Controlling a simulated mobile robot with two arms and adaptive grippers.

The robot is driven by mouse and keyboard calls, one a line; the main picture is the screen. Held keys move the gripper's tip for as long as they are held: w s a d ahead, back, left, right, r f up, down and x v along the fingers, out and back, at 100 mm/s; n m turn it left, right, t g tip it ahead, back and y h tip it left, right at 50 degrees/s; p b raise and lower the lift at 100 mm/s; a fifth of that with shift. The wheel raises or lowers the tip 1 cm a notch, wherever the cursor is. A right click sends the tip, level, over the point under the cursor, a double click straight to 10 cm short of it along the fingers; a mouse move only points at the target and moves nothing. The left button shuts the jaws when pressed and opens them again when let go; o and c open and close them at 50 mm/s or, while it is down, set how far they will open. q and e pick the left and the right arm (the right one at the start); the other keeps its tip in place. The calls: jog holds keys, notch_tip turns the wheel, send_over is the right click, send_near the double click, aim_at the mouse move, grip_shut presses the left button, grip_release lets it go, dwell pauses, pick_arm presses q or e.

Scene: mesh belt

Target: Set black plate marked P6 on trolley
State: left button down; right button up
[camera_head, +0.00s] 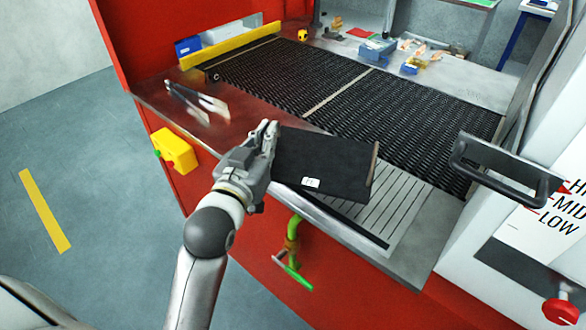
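A black plate (325,165) with a small white label is at the middle of the head view; the mark on the label is too small to read surely. My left gripper (271,140) is shut on the plate's left edge. The plate is held over the front edge of the machine and hides part of the slatted metal surface and mesh belt behind it. My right gripper is not in view. I see no trolley in this view.
A black handle (505,172) juts out at right. A green-handled valve (292,262) and yellow switch box (175,150) are on the front. Grey floor at left is clear.

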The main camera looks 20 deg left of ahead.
aim_at(293, 145)
pick_arm(q)
jog(key=w+d+f, duration=0.1)
jog(key=f, duration=0.1)
jog(key=w+d+f, duration=0.1)
jog(key=w+f, duration=0.1)
jog(key=w+d+f, duration=0.1)
jog(key=w+f, duration=0.1)
jog(key=shift+w+d+f, duration=0.1)
jog(key=shift+w+d, duration=0.05)
jog(key=shift+f, duration=1.5)
jog(key=c, duration=2.1)
grip_release()
jog(key=shift+f, duration=0.35)
jog(key=o, duration=0.5)
jog(key=shift+r, duration=0.1)
jog(key=shift+c, duration=0.2)
